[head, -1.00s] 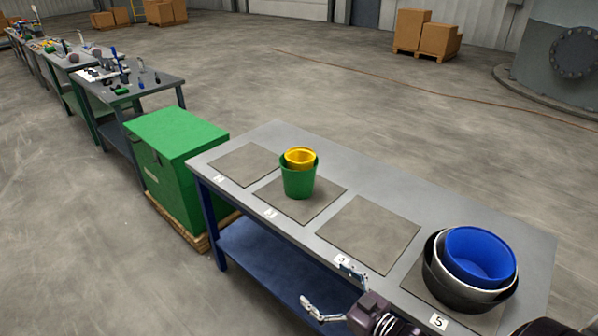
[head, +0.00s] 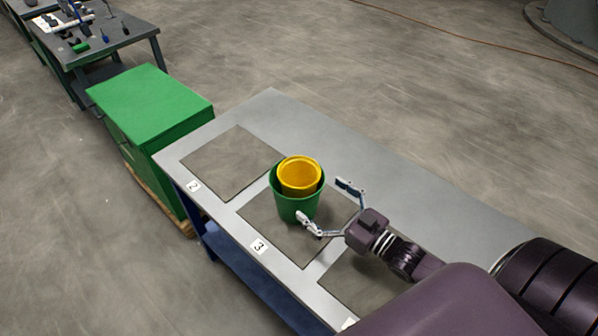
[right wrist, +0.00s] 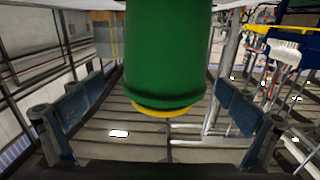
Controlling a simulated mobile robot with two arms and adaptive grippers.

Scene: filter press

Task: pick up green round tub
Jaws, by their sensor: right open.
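The green round tub (head: 294,207) stands upright on the mat numbered 3 (head: 262,222). A yellow tub (head: 299,174) sits inside it, its rim showing above. My right gripper (head: 323,201) is open just right of the green tub, its fingers spread and pointing at it. One fingertip overlaps the tub's lower front in the head view; I cannot tell whether it touches. In the right wrist view the green tub (right wrist: 168,50) appears ahead, between the open fingers (right wrist: 158,108), with a yellow edge at its lower end. My left gripper is not in view.
The mat numbered 2 (head: 232,163) is empty on the grey table (head: 420,190). A green chest (head: 150,105) stands left of the table. A bench with tools (head: 85,40) is farther back. My right arm covers the table's right part.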

